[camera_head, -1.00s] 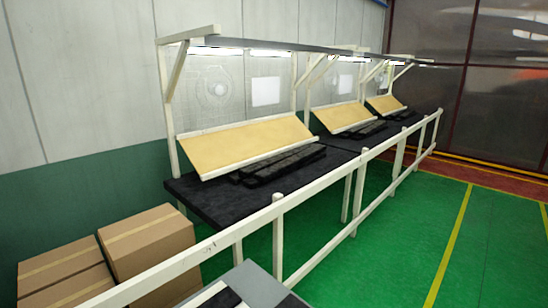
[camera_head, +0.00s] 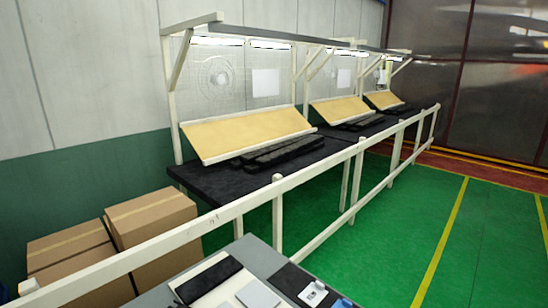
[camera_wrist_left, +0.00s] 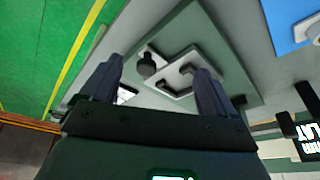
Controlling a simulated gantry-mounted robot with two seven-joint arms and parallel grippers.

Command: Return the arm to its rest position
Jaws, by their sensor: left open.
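My left gripper (camera_wrist_left: 158,88) shows in the left wrist view. Its two dark fingers are spread apart and nothing is held between them. Beyond the fingers lies a green-grey panel (camera_wrist_left: 190,30) with a grey bracket-like part and a dark round knob (camera_wrist_left: 147,66) on it. In the head view neither gripper is visible. I cannot tell from the frames how far the arm is from its rest position.
A grey work surface (camera_head: 262,262) with a black pad (camera_head: 208,280) and small parts is at the bottom of the head view. A white railing (camera_head: 278,220) runs behind it. Cardboard boxes (camera_head: 150,225) stand at left. Green floor is open at right.

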